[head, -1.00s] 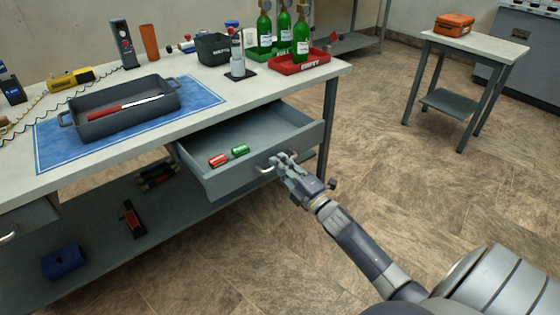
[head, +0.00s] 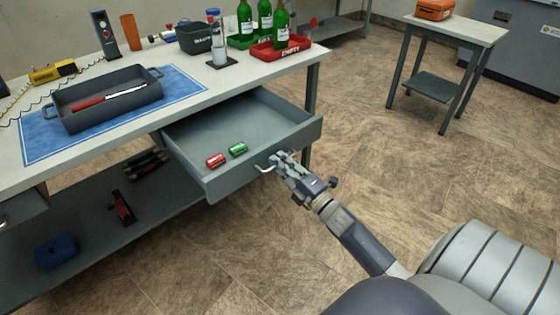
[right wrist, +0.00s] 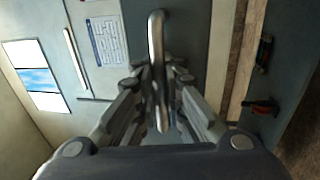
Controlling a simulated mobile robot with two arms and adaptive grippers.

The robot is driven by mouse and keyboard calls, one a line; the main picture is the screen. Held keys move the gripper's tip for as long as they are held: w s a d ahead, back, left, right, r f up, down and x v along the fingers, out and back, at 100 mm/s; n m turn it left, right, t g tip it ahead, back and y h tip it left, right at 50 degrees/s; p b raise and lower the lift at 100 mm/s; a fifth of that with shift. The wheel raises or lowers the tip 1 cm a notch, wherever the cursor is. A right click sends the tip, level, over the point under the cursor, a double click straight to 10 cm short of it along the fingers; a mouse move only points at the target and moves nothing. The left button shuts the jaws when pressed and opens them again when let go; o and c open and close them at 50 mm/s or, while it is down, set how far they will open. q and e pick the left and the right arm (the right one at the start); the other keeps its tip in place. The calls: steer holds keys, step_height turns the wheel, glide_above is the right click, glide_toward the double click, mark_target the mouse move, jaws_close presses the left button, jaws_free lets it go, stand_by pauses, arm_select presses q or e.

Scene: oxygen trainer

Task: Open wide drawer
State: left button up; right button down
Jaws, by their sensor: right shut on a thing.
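The wide drawer (head: 262,172) under the workbench stands pulled out, with its inside showing. A red can-like item (head: 215,160) and a green one (head: 238,149) lie in it near the front. My right gripper (head: 279,161) is at the drawer front, shut on the metal bar handle (head: 264,168). In the right wrist view the handle (right wrist: 156,60) runs between the two fingers (right wrist: 158,105). My left gripper is not in view.
On the bench top stand a grey tray (head: 70,124) on a blue mat (head: 35,144), green bottles (head: 281,27) and a red tray (head: 262,51). A lower shelf (head: 90,250) holds several items. Floor to the right is clear up to a small table (head: 470,30).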

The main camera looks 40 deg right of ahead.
steer(key=c, duration=2)
jaws_free()
steer(key=shift+f, duration=0.15)
steer(key=v, duration=1.2)
